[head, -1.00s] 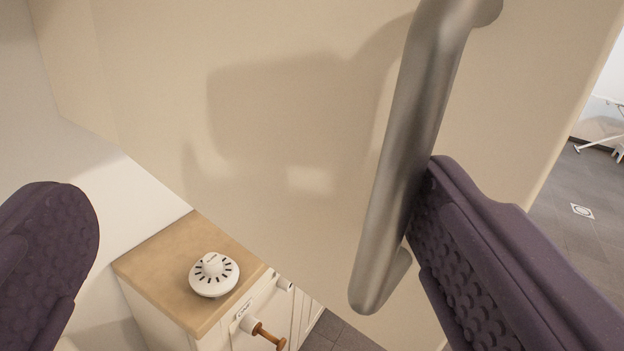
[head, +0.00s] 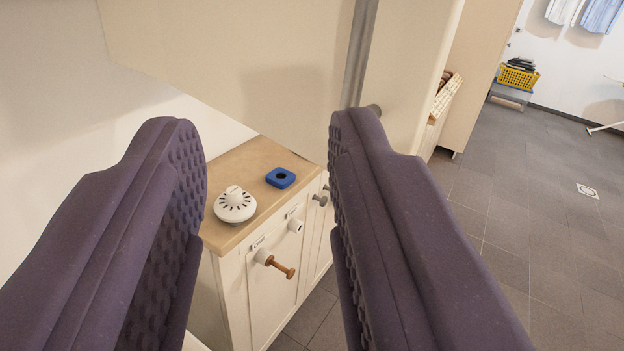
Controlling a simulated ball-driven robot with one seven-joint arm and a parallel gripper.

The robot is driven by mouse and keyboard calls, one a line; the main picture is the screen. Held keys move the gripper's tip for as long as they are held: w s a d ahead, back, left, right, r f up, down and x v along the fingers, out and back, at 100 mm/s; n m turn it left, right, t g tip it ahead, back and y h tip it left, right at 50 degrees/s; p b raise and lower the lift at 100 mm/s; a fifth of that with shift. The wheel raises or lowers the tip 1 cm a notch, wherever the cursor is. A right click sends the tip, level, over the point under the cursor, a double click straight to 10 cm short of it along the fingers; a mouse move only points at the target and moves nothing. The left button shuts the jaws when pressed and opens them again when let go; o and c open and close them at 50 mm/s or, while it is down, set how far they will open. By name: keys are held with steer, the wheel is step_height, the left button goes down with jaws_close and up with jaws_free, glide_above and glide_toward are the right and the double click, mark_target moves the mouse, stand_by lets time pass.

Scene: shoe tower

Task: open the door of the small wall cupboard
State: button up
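The small wall cupboard's pale cream door (head: 240,60) fills the upper middle of the head view. Its grey metal bar handle (head: 357,55) runs down near the door's right edge, its lower end close to the tip of my right finger. My gripper (head: 268,150) is open, its two purple padded fingers wide apart with nothing between them. The handle is beyond the right finger, which covers part of it; I cannot tell whether they touch. The door looks closed.
Below stands a cabinet with a wooden top (head: 262,155), holding a white round knobbed thing (head: 235,205) and a blue square piece (head: 281,178). A wooden peg handle (head: 281,267) sticks out of its front. A yellow basket (head: 519,78) is far back. Grey floor (head: 545,215) is open at right.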

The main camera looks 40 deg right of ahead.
mark_target(371, 35)
steer(key=w+d, duration=0.2)
steer(key=d, duration=0.1)
steer(key=shift+d+r, duration=0.1)
steer(key=shift+r, duration=0.25)
steer(key=shift+c, duration=1.4)
steer(key=w+d+r+n+t+y+b, duration=0.1)
steer(key=d+r+n+y+b, duration=0.1)
steer(key=d+n+y+b, duration=0.45)
steer(key=w+y, duration=0.1)
steer(key=w, duration=0.1)
steer(key=w+m+y+p, duration=0.1)
steer(key=w, duration=0.1)
steer(key=w+y, duration=0.1)
steer(key=w, duration=0.1)
steer(key=shift+w+f+y+p, duration=0.3)
steer(key=shift+w+y+p, duration=0.05)
steer(key=shift+w, duration=0.05)
steer(key=shift+w+a, duration=0.1)
steer(key=shift+w, duration=0.25)
